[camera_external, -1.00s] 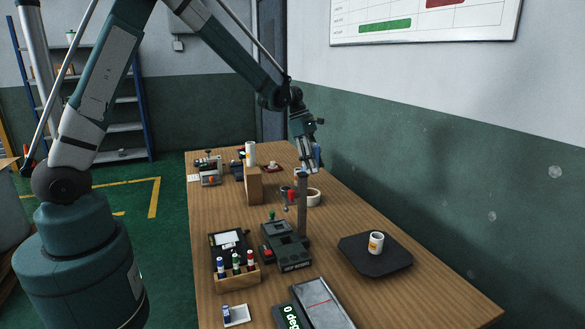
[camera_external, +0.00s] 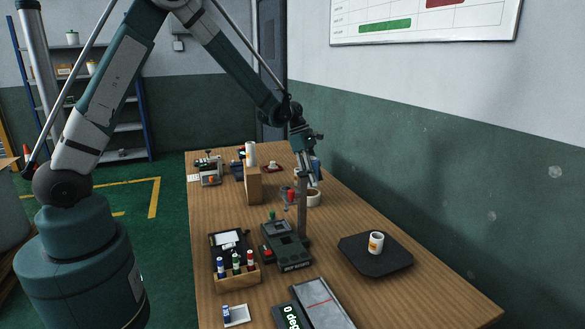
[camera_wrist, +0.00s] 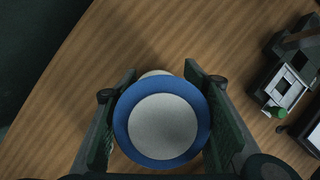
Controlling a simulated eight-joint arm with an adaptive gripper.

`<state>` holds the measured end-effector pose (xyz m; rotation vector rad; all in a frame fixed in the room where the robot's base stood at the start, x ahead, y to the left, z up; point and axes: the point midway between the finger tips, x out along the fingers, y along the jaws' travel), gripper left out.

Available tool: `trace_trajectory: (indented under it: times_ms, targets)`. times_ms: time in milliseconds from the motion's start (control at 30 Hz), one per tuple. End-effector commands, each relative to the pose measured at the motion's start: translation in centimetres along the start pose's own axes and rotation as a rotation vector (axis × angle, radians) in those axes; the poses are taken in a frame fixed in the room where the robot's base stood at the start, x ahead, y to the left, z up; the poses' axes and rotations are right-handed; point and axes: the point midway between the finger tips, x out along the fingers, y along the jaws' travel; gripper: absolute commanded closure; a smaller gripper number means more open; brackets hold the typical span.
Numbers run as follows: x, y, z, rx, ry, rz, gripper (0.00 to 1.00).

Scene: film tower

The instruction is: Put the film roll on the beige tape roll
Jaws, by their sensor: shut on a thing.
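My gripper (camera_wrist: 160,108) is shut on the film roll (camera_wrist: 162,125), which shows end-on in the wrist view as a white disc with a blue rim between the two fingers. In the external view its blue side (camera_external: 316,166) shows at the gripper, partly hidden by the fingers. The beige tape roll (camera_external: 314,198) lies on the table just below the gripper. In the wrist view only a pale edge of the tape roll (camera_wrist: 155,73) shows past the film roll. I cannot tell whether the two rolls touch.
A grey device (camera_external: 287,245) with an upright post (camera_external: 302,210) stands in front of the tape roll. A wooden block (camera_external: 254,186) bearing a white cylinder (camera_external: 250,154) stands to the left. A black plate (camera_external: 400,255) with a mug (camera_external: 376,242) lies right of the device.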

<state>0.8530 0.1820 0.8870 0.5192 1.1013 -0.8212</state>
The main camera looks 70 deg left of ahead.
Motion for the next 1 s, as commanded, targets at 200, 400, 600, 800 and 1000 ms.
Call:
trace_trajectory:
  times_ms: [200,400,600,800,1000]
  targets:
    - [1.5,0.1,-0.6,0.000,0.000,0.000,0.77]
    - [3.2,0.1,-1.3,0.000,0.000,0.000,0.77]
    - [3.4,0.1,-1.4,0.000,0.000,0.000,0.77]
    - [3.5,0.1,-1.4,0.000,0.000,0.000,0.77]
    - [3.7,0.1,-1.5,0.000,0.000,0.000,0.48]
